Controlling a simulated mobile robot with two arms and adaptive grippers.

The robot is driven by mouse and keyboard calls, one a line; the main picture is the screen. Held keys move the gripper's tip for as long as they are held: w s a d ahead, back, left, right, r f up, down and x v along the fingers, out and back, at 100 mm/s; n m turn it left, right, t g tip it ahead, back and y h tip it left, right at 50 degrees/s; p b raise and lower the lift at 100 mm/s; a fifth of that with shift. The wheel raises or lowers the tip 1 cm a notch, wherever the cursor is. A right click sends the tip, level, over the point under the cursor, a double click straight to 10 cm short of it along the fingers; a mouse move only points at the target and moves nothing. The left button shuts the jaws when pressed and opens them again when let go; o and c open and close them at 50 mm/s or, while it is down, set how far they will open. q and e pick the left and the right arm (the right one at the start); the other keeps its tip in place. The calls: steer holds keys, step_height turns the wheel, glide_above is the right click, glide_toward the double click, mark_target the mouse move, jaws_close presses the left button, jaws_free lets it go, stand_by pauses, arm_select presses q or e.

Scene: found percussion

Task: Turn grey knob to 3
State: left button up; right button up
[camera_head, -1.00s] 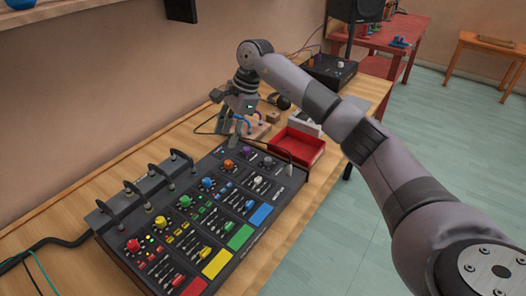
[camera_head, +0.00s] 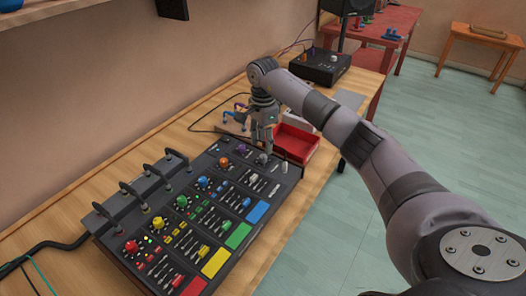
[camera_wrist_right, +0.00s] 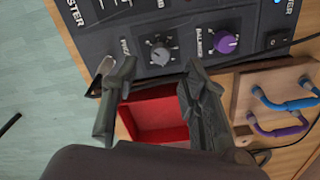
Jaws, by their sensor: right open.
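The grey knob (camera_wrist_right: 160,50) sits on the dark mixer panel (camera_wrist_right: 190,15) in the right wrist view, with small dial marks around it. In the head view the grey knob (camera_head: 262,158) shows at the panel's far right corner, just below my right gripper (camera_head: 265,146). In the right wrist view my right gripper (camera_wrist_right: 160,70) is open, its two fingers either side of the knob's line. I cannot tell whether the fingers touch the knob. The dial numbers are too small to read. My left gripper is not in view.
A purple knob (camera_wrist_right: 228,43) is close beside the grey one. A red tray (camera_head: 298,143) stands just beyond the panel. A wooden board (camera_wrist_right: 245,85) with blue and purple handles lies nearby. Cable sockets line the mixer's wall side.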

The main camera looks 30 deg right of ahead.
mark_target(263, 156)
step_height(263, 156, down, 5)
steer(key=shift+f+p, duration=0.1)
steer(key=shift+p, duration=0.2)
steer(key=shift+c, duration=0.6)
jaws_close()
